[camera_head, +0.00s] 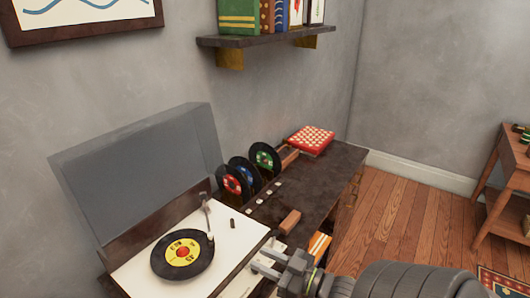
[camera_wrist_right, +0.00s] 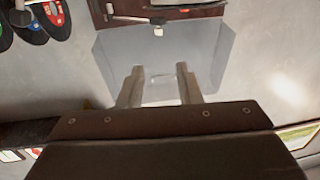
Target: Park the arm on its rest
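The record player (camera_head: 130,268) has a white deck with a black record (camera_head: 200,262) with a yellow label on it. The silver tone arm (camera_head: 206,215) stands at the back right of the deck. Its head end is at the record's right edge; whether it touches the record I cannot tell. A small dark peg (camera_head: 233,223) stands to the right of the tone arm. My right gripper (camera_head: 262,262) is open by the deck's front right edge, apart from the tone arm. Its fingers (camera_wrist_right: 159,88) show spread and empty in the right wrist view. My left gripper is out of view.
The grey raised lid (camera_head: 140,165) stands behind the deck. Upright records (camera_head: 264,158) and a red checkered box (camera_head: 311,140) are on the dark cabinet (camera_head: 325,175) to the right. A wall shelf (camera_head: 270,38) with books hangs above.

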